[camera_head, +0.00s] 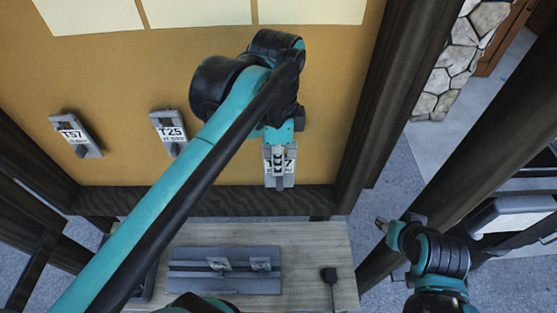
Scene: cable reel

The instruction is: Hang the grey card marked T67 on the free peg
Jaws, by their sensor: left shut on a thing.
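My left gripper (277,148) reaches across the tan board and is shut on a grey card (279,182) with a white label. The gripper covers the middle of the label, so only a "T" and a "7" read clearly. The card hangs upright in front of the board's lower right part; I cannot tell whether it touches the board. No free peg shows; the arm and gripper hide part of the board. My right gripper (382,225) is at the right, away from the board, and its jaw state is unclear.
Grey cards marked T57 (75,136) and T25 (169,132) hang on the board (120,80) to the left. Below, a wooden bench (310,245) carries a grey holder (195,270) and a small black block (329,275) with a cord. Dark posts (390,95) flank the board.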

